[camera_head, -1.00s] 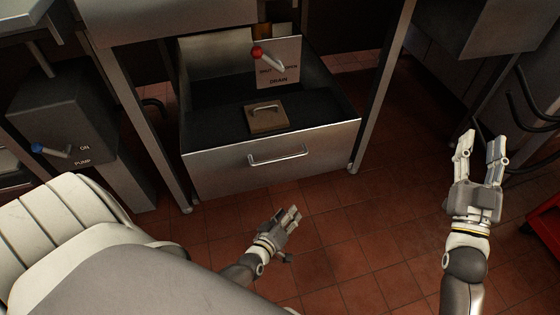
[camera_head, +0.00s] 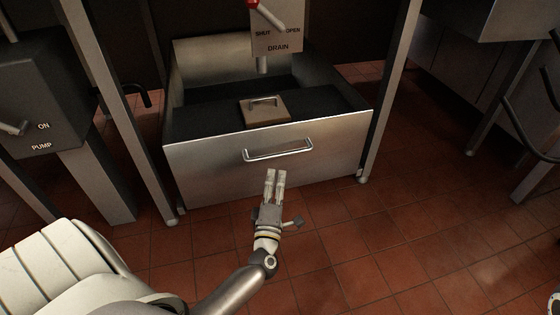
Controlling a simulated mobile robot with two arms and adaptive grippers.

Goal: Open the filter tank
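The filter tank is a steel drawer-like bin (camera_head: 210,165) under the counter. It has a bar handle (camera_head: 278,155) on its front panel. Its walls rise around a dark interior, and a small tan block with a metal handle (camera_head: 265,109) sits inside. My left gripper (camera_head: 275,172) is just below and in front of the bar handle, pointing up toward it, with a narrow gap between its fingers. It holds nothing, and I cannot tell whether it touches the front panel. My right gripper's fingers are out of view.
A drain plate (camera_head: 278,36) with a red-tipped lever stands above the bin, marked SHUT and OPEN. The pump box (camera_head: 40,105) with its lever is at the left. Counter legs (camera_head: 390,90) flank the bin. The tiled floor (camera_head: 420,235) is clear at the right.

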